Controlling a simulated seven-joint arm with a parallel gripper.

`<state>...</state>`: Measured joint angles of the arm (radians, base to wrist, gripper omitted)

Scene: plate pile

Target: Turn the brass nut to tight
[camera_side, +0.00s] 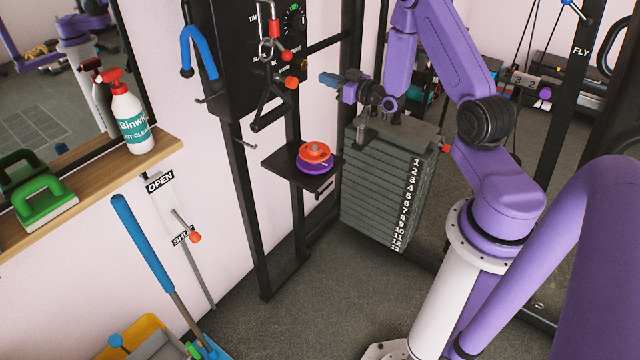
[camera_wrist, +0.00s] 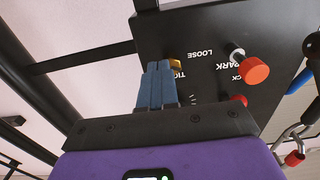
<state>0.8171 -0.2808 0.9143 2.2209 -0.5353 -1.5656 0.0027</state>
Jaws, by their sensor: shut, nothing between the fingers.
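The brass nut (camera_wrist: 175,64) shows in the wrist view as a small golden piece at the edge of the black panel (camera_wrist: 215,35), partly hidden behind my fingers. In the side view the nut (camera_side: 303,64) is a tiny brass spot low on the panel's right side. Upside-down LOOSE and partly covered TIGHT labels are beside it in the wrist view. My gripper (camera_wrist: 157,68) has its blue fingers shut together and empty, tips close to the nut. I cannot tell whether they touch it. In the side view my gripper (camera_side: 323,77) is right of the panel.
Red knobs (camera_wrist: 255,72) stand out from the panel near the nut. A carabiner (camera_side: 267,47) hangs in front of the panel. Below are a small shelf with orange and purple plates (camera_side: 314,157) and a numbered weight stack (camera_side: 382,190). A black upright (camera_side: 350,60) is close by.

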